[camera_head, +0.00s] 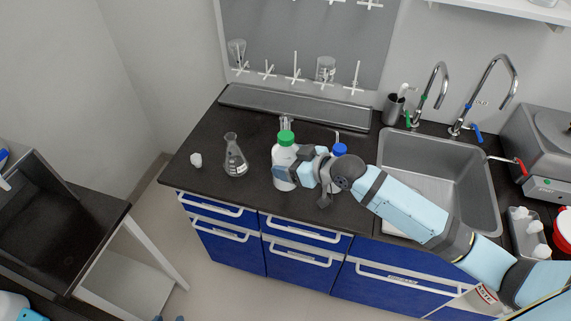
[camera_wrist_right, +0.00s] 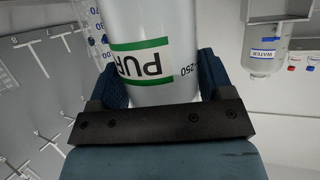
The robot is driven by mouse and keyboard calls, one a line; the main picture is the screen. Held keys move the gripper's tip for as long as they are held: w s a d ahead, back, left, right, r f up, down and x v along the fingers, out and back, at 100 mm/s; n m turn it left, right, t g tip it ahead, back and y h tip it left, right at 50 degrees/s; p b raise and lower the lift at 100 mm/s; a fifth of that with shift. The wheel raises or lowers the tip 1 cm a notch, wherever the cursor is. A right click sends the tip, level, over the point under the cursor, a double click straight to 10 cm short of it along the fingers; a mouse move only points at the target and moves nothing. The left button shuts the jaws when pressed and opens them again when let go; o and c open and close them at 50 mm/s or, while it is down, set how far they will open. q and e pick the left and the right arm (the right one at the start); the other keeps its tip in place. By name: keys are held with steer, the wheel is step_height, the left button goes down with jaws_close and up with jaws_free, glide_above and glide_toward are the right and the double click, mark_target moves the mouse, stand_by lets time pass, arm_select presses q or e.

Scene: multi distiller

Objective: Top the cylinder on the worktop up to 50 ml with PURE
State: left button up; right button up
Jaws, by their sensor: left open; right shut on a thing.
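The white PURE bottle (camera_head: 283,157) with a green cap (camera_head: 285,137) is upright at the worktop's front middle. I cannot tell whether its base touches the worktop. My right gripper (camera_head: 296,172) is shut around its body from the right. In the right wrist view the bottle (camera_wrist_right: 150,85) fills the jaws, its green-bordered label partly showing PUR. A clear cylinder with blue marks (camera_wrist_right: 96,22) shows beside it there. In the head view only a clear top (camera_head: 284,121), likely the cylinder's, shows behind the cap. My left gripper (camera_head: 169,319) just enters at the bottom edge, open and empty.
A conical flask (camera_head: 235,160) and a small white item (camera_head: 196,159) stand left of the bottle. A blue-capped bottle (camera_head: 340,149) is behind my right arm. The sink (camera_head: 460,180) is right. A vessel labelled WATER (camera_wrist_right: 265,55) shows in the wrist view.

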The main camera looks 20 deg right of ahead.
mark_target(291, 145)
steer(key=shift+r, duration=0.1)
step_height(291, 145, up, 6)
steer(key=p, duration=0.6)
stand_by(0.6)
